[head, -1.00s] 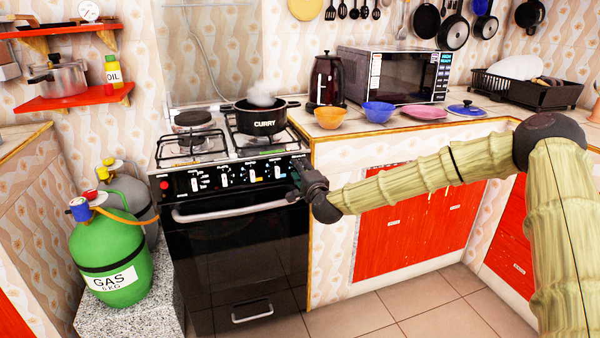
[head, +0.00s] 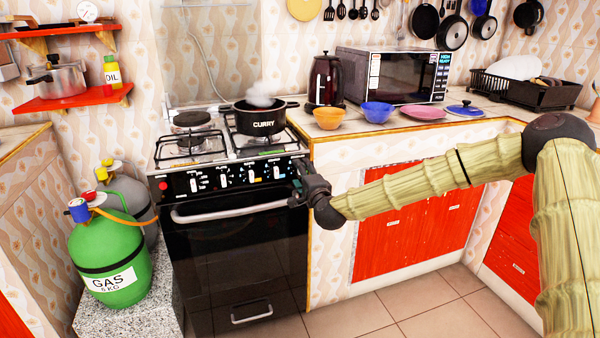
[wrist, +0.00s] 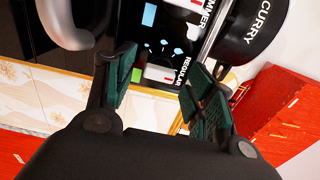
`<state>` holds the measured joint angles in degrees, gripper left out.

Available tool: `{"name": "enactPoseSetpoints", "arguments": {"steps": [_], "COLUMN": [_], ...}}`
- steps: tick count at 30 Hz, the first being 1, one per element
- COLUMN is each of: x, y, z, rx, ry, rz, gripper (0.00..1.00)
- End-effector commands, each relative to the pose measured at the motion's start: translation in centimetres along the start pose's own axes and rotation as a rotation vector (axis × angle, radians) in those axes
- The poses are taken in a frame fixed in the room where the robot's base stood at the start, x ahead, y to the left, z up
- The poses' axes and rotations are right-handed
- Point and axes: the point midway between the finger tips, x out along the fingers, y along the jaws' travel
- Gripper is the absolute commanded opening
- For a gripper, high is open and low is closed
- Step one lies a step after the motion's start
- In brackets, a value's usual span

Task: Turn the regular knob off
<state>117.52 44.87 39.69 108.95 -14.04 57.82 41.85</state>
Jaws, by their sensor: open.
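The regular knob (wrist: 158,73) is a white bar-shaped knob with a red mark, beside the word REGULAR on the black panel in the wrist view. It shows between my two green fingertips, with a gap visible on the right finger's side. I cannot tell whether the left finger touches it. My gripper (wrist: 163,78) is open. In the head view my gripper (head: 296,182) is at the right end of the stove's control panel (head: 208,180). It covers part of that end, so I cannot tell the regular knob there.
A steaming black curry pot (head: 264,122) stands on the right back of the stove. The oven handle (head: 230,212) juts out below the panel. The counter with bowls is to the right, and a green gas bottle (head: 108,250) is at the left. The floor in front is clear.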

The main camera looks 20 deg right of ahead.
Motion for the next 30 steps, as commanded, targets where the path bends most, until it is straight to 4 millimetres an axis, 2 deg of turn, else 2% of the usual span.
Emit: {"name": "enactPoseSetpoints", "arguments": {"steps": [9, 15, 21, 30], "x": [-5.9, -8.5, -9.6, -9.7], "y": [0.0, 0.1, 0.1, 0.1], "z": [-0.1, -0.1, -0.1, -0.1], "rx": [0.002, 0.0, 0.0, 0.0], "ry": [0.001, 0.002, 0.001, 0.001], "rz": [0.001, 0.002, 0.002, 0.001], "gripper": [0.54, 0.54, 0.54, 0.54]}}
